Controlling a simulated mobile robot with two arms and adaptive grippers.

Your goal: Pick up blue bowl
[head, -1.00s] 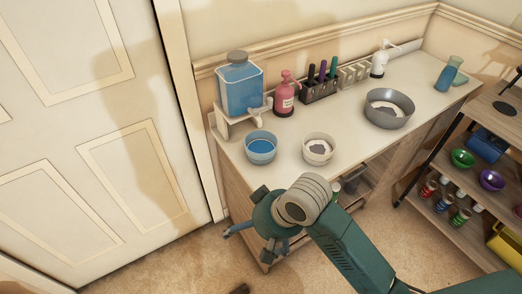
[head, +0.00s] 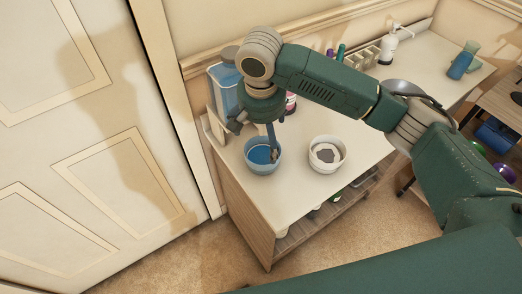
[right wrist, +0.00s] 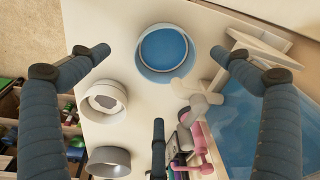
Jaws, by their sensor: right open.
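The blue bowl (head: 250,166) stands upright on the white counter near its left end. It also shows between the spread fingers in the right wrist view (right wrist: 144,68). My right gripper (head: 258,138) is open and empty, pointing down above the bowl. In the head view one finger overlaps the bowl's inside and far rim; I cannot tell whether it touches. In the right wrist view the open gripper (right wrist: 160,55) has fingers on both sides of the bowl and a third finger lower in the picture. My left gripper is not in view.
A white bowl (head: 327,165) stands close to the right of the blue one. A blue water dispenser (head: 225,90) on a white stand and a partly hidden pink bottle (head: 291,102) stand behind. A white pump bottle (head: 388,48) and a blue cup (head: 462,62) are farther right.

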